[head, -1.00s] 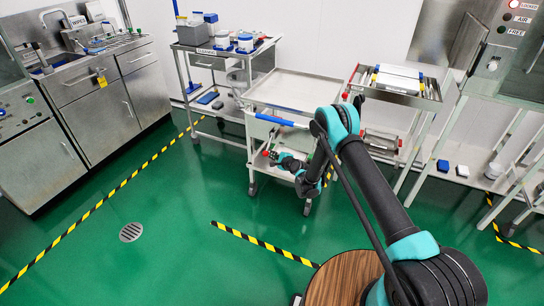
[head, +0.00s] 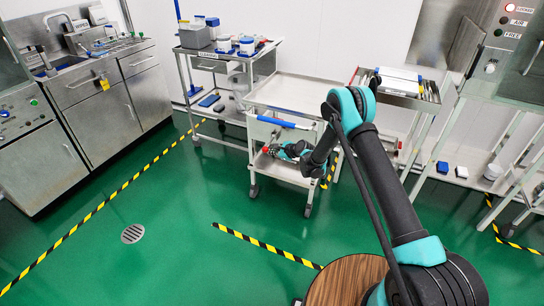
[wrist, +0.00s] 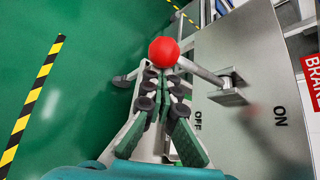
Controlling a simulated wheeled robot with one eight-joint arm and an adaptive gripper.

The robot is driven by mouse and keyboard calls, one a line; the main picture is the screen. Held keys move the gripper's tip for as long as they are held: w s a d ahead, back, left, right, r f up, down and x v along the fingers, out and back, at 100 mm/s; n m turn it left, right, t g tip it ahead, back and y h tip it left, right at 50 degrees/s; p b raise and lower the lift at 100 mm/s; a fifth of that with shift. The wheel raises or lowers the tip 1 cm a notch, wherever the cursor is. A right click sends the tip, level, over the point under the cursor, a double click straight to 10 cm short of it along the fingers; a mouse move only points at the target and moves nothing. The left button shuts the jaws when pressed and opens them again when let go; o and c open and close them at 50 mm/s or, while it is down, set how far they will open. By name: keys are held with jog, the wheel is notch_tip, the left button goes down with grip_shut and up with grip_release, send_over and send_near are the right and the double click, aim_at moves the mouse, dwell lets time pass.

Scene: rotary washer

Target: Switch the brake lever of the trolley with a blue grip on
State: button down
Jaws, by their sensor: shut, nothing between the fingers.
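The trolley (head: 290,94) with a blue grip (head: 276,122) stands in the middle of the head view. In the wrist view its brake lever has a red ball knob (wrist: 163,52) on a metal rod (wrist: 199,72), running to a bracket on a grey plate (wrist: 245,60). The plate is marked OFF, nearer the knob, and ON, farther right. The lever lies on the OFF side. My gripper (wrist: 163,82) is shut and empty, its fingertips just below the knob in the picture. I cannot tell whether they touch it. In the head view my arm partly covers the trolley's front.
A cart with containers (head: 222,56) stands behind to the left, and a steel stand with a tray (head: 400,85) to the right. Sink cabinets (head: 118,80) line the left wall. Green floor with striped tape (head: 265,245) lies open in front.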

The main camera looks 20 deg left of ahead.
notch_tip(320, 180, up, 4)
jog(key=m+g, duration=0.2)
jog(key=g, duration=0.1)
jog(key=shift+w+r, duration=0.15)
jog(key=shift+r, duration=0.35)
jog(key=shift+w+r, duration=0.15)
jog(key=shift+r, duration=0.35)
send_near(267, 147)
jog(key=d, duration=0.1)
jog(key=w+d, duration=0.1)
jog(key=d, duration=0.1)
jog(key=shift+w+d, duration=0.35)
dwell(0.4)
